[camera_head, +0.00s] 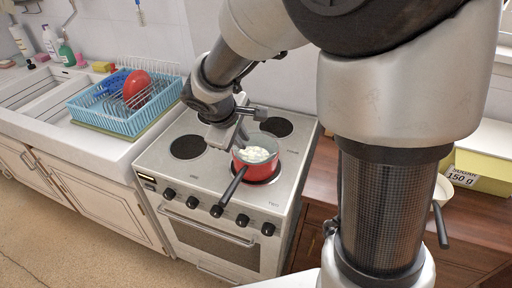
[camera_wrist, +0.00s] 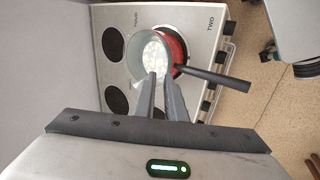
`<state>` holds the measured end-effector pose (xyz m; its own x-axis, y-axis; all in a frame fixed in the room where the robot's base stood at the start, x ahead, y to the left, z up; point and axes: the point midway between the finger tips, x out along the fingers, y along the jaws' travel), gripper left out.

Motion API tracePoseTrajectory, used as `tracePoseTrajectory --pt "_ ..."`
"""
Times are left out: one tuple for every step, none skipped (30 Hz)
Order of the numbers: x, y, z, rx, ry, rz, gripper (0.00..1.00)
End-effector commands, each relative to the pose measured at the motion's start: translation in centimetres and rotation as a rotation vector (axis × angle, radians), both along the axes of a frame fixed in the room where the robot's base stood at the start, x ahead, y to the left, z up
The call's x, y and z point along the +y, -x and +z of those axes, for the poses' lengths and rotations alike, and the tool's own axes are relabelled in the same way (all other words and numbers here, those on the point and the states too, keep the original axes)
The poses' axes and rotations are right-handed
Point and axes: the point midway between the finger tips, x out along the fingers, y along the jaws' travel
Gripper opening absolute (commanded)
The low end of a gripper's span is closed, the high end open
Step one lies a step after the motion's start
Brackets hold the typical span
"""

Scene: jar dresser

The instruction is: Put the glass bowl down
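A clear glass bowl (camera_wrist: 136,50) hangs tilted over the red pot (camera_wrist: 178,44) in the wrist view. In the head view the bowl (camera_head: 263,139) shows only faintly above the rim of the red pot (camera_head: 255,169). White pieces (camera_wrist: 155,55) show through the glass; they also show in the head view (camera_head: 253,154). I cannot tell whether they lie in the bowl or the pot. My gripper (camera_wrist: 159,78) has its two fingers close together at the bowl's near rim, one on each side of the wall. In the head view my gripper (camera_head: 240,138) is just left of the pot.
The pot stands on the front right burner of the white stove (camera_head: 212,178), its black handle (camera_head: 233,187) pointing forward. Other burners (camera_head: 187,147) are bare. A blue dish rack (camera_head: 110,105) with a red item stands left. A wooden counter (camera_head: 325,170) lies right, with a yellow box (camera_head: 480,170).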

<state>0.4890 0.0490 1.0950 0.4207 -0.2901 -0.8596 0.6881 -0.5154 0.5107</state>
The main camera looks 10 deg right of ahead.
Motion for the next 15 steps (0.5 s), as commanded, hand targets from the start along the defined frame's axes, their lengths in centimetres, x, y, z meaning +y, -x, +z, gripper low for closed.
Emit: tracePoseTrajectory --pt "-0.9 0.8 1.6 -0.021 -0.017 -0.046 0.11" --pt "-1.6 1.6 2.5 -0.030 -0.032 -0.083 0.11" --pt "-2.6 2.8 3.9 -0.048 -0.059 -0.141 0.11" --pt "-3.4 4.0 4.9 -0.060 -0.083 -0.190 0.11" --pt "-4.1 5.3 5.9 -0.072 -0.112 -0.242 0.11" --pt "-5.0 7.1 7.2 -0.090 -0.157 -0.313 0.11" --pt "-5.5 8.5 8.0 -0.101 -0.193 -0.364 0.11" --pt "-5.9 9.9 8.7 -0.113 -0.232 -0.414 0.11" --pt "-6.3 11.8 9.5 -0.127 -0.286 -0.474 0.11" --pt "-6.4 13.1 10.0 -0.137 -0.327 -0.518 0.11" --pt "-6.5 14.4 10.5 -0.146 -0.369 -0.559 0.11" --pt "-6.5 15.9 10.9 -0.156 -0.425 -0.605 0.11" --pt "-6.4 16.9 11.2 -0.162 -0.463 -0.634 0.11" --pt "-6.3 17.9 11.4 -0.168 -0.501 -0.660 0.11" --pt "-6.0 18.9 11.6 -0.173 -0.547 -0.690 0.11"
